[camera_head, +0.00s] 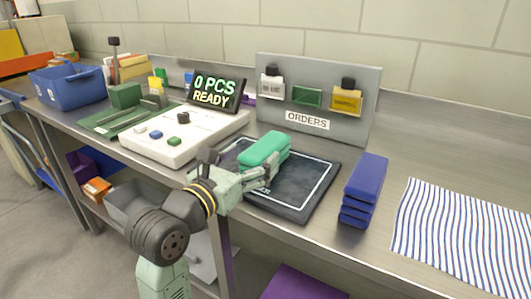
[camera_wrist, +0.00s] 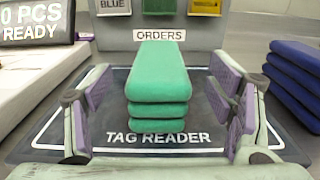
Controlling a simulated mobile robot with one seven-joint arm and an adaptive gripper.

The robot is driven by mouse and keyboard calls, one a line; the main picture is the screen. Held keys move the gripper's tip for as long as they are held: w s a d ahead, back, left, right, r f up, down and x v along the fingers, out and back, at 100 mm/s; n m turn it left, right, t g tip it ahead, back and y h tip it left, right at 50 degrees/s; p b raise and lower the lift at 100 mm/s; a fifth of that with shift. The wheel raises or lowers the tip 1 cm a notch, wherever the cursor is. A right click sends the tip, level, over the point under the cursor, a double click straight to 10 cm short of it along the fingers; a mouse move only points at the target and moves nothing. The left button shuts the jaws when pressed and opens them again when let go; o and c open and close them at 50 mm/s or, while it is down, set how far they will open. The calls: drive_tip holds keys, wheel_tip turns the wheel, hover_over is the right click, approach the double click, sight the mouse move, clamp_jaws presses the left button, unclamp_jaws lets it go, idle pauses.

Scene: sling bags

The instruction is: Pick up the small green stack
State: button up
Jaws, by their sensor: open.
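The green stack (camera_head: 265,148) lies on the dark tag reader pad (camera_head: 310,200). In the wrist view the green stack (camera_wrist: 158,85) shows three layers at its near end, in the middle of the picture. My gripper (camera_head: 243,172) is open at the near end of the stack. In the wrist view one purple-padded finger of my gripper (camera_wrist: 160,108) stands on each side of the stack, with a visible gap on both sides. The gripper holds nothing. In the head view my gripper partly hides the stack's near end.
A blue stack (camera_head: 364,190) stands right of the pad, with a striped cloth (camera_head: 460,235) beyond it. A white console (camera_head: 180,140) with a "0 PCS READY" display (camera_head: 215,91) is at left. The grey ORDERS board (camera_head: 330,85) stands behind. A blue bin (camera_head: 68,88) is far left.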

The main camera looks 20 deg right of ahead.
sight(260, 148)
drive_tip(key=x, duration=0.3)
drive_tip(key=p+x, duration=0.1)
drive_tip(key=shift+w+d+f, duration=0.1)
drive_tip(key=shift+w+f, duration=0.15)
drive_tip(key=shift+f, duration=0.05)
drive_tip(key=c, duration=1.4)
